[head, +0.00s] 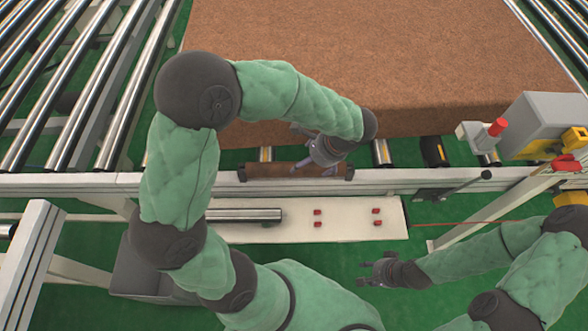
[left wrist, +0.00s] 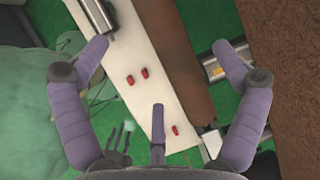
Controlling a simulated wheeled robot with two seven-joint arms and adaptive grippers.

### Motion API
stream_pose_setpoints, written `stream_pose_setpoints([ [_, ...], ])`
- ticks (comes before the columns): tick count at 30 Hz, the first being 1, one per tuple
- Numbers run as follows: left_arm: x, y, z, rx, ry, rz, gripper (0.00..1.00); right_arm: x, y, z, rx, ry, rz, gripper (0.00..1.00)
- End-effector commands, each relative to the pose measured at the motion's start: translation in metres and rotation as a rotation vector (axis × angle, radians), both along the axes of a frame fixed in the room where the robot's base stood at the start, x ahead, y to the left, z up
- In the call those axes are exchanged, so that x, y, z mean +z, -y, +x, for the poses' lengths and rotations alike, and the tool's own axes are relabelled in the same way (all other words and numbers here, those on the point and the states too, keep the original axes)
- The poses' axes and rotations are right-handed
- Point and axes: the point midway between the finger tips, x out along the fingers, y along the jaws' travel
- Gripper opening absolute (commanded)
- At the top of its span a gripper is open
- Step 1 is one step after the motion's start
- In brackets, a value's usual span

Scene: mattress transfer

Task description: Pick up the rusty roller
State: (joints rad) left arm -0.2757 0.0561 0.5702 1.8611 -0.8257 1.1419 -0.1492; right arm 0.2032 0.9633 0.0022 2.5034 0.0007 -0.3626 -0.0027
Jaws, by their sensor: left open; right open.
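The rusty roller (head: 270,171) is a brown cylinder set in the front rail of the conveyor, below the mattress's front edge. It also runs down the middle-right of the left wrist view (left wrist: 182,55). My left gripper (head: 305,150) is above the roller's right part and hides some of it. Its purple fingers (left wrist: 160,60) are spread wide and hold nothing. Whether they touch the roller is unclear.
A large brown mattress (head: 380,45) lies on the conveyor behind the roller. A white board (head: 345,225) in front bears a shiny metal roller (head: 235,215) and several red pegs (head: 317,212). A grey box with a red button (head: 497,127) stands at the right.

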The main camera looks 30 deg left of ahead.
Motion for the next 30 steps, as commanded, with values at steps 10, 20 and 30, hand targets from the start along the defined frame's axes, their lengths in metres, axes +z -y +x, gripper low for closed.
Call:
stream_pose_setpoints([
  [10,-0.035,-0.015,-0.002,0.000,-0.001,-0.002,0.96,-0.016,0.000,0.000,0.001,-0.001,0.000,0.46],
  [20,-0.071,-0.032,-0.006,0.002,-0.003,-0.002,0.96,-0.040,0.000,0.000,0.001,-0.001,0.000,0.46],
  [30,-0.078,-0.036,-0.006,0.000,0.000,-0.003,0.96,-0.042,0.000,0.000,0.001,-0.001,0.000,0.46],
])
